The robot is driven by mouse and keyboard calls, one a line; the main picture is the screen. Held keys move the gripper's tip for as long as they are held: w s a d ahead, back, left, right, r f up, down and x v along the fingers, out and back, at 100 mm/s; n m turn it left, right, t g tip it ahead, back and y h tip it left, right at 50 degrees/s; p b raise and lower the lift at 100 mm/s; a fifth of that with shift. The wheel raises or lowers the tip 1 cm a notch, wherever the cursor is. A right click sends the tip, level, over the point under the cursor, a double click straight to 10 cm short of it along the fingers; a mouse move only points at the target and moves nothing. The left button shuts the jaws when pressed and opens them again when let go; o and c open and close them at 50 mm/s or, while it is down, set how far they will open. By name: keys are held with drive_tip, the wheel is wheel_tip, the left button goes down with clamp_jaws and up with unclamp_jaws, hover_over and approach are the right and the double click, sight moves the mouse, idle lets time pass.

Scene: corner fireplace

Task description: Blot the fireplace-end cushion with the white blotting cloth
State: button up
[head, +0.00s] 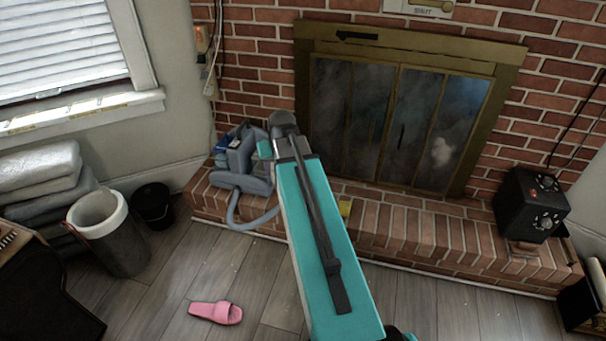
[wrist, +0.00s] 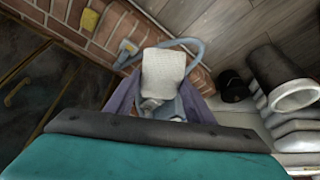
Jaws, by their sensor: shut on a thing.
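In the wrist view my gripper (wrist: 162,102) is shut on the white blotting cloth (wrist: 164,70), a pale textured pad that stands out past the fingers. The cloth is held over the brick hearth, with the blue-grey machine behind it. In the head view the far end of my arm covers the fingers and the cloth. Grey cushion-like pads (head: 40,163) lie stacked under the window at the left. They also show at the right of the wrist view (wrist: 298,130). I cannot tell whether the fireplace-end cushion is among them.
The blue-grey machine (head: 240,160) with a hose sits on the brick hearth (head: 400,228). A white-rimmed bin (head: 112,235), a black bucket (head: 153,205) and a pink slipper (head: 216,312) stand on the floor. A black box (head: 530,203) stands at the right. Floor in front is mostly clear.

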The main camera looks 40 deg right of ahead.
drive_tip(key=w+a+r+n+y+p, duration=0.1)
drive_tip(key=a+r+n+p, duration=0.3)
drive_tip(key=a+r, duration=2.2)
drive_tip(key=a+p, duration=0.2)
drive_tip(key=p, duration=0.4)
drive_tip(key=shift+a+r+y, duration=0.15)
drive_tip(key=shift+a+y, duration=0.1)
drive_tip(key=shift+y, duration=0.15)
drive_tip(key=shift+a, duration=0.15)
